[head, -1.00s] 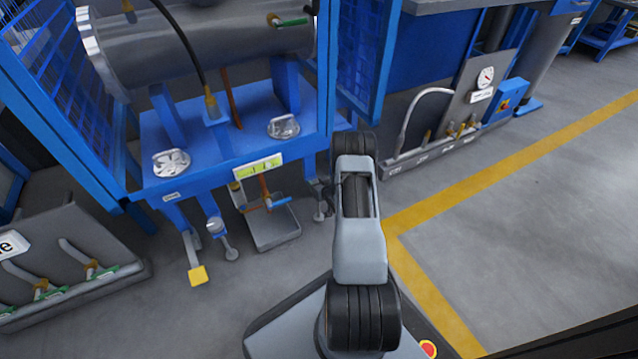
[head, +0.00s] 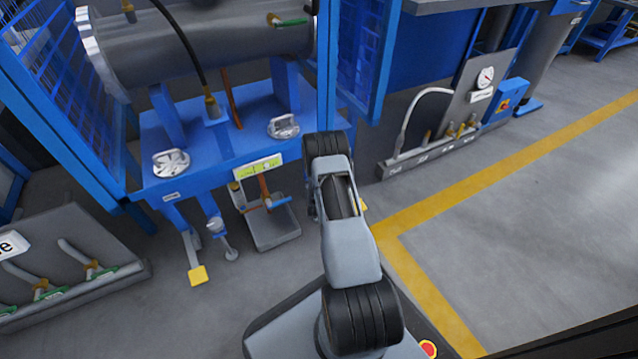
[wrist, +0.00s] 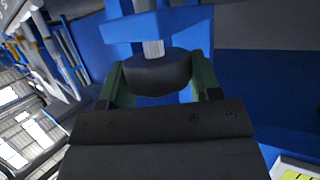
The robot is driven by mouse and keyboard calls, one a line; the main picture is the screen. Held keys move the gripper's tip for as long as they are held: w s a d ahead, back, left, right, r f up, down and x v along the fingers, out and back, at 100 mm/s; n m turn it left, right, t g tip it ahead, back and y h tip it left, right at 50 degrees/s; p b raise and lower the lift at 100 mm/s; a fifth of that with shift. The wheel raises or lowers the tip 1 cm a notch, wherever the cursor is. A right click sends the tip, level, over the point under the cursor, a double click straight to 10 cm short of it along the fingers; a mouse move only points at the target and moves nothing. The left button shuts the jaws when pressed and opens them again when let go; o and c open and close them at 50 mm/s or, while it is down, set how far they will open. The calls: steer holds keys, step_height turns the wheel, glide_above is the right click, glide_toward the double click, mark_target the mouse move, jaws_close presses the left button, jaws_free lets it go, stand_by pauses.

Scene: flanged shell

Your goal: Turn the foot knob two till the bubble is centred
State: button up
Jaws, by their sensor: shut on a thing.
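In the wrist view, my gripper (wrist: 155,88) has its green fingers on both sides of a dark round knob (wrist: 157,73) and is shut on it. A pale stem rises from the knob to a blue part of the stand. In the head view my arm hides the gripper and this knob. The level (head: 259,167), a white-framed yellow-green strip, sits on the front edge of the blue stand (head: 215,172). A corner of it shows in the wrist view (wrist: 296,172). The bubble is too small to place.
Two silvery round fittings (head: 171,162) (head: 283,126) sit on top of the stand under the big grey cylinder (head: 200,45). A yellow pedal (head: 198,275) and a grey tray (head: 272,230) are low in front. Open floor lies to the right.

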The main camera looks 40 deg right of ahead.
steer(key=m+g+h, duration=0.3)
steer(key=m, duration=0.1)
steer(key=shift+w+a+m+g+h, duration=0.1)
steer(key=shift+m+g+h, duration=0.2)
steer(key=shift+g+h, duration=0.1)
steer(key=shift+m+g+h, duration=0.9)
steer(key=shift+m+g, duration=1)
steer(key=shift+g, duration=0.2)
steer(key=o, duration=0.9)
steer(key=shift+p+v, duration=2.8)
steer(key=shift+v, duration=4.05)
steer(key=shift+w+r, duration=0.1)
steer(key=shift+r, duration=0.05)
